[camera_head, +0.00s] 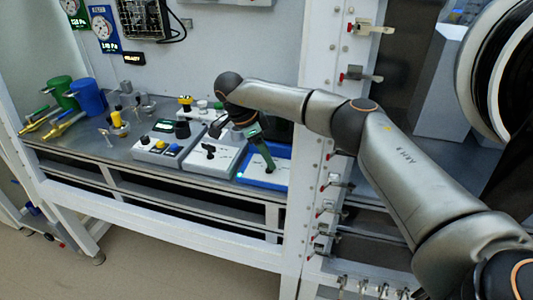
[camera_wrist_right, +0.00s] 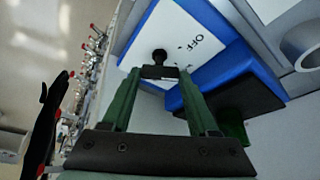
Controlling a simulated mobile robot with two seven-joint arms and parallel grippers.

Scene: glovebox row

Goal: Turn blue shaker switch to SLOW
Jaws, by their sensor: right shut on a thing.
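The blue shaker (camera_head: 245,180) stands at the right end of the bench, with a white front panel and blue body. In the right wrist view its white panel (camera_wrist_right: 185,25) carries the word OFF, with other marks too small to read. Its black switch (camera_wrist_right: 160,56) sticks out from the panel at my fingertips. My right gripper (camera_head: 269,167), with green fingers, reaches down to the panel and is shut on the switch; it also shows in the right wrist view (camera_wrist_right: 159,73). The switch's pointing direction is partly hidden. My left gripper is not in view.
Left of the shaker are a white device with a black knob (camera_head: 209,151) and a grey device with a yellow knob (camera_head: 160,149). Blue (camera_head: 88,97) and green mugs stand at the far left. A white post (camera_head: 315,140) stands close on the right.

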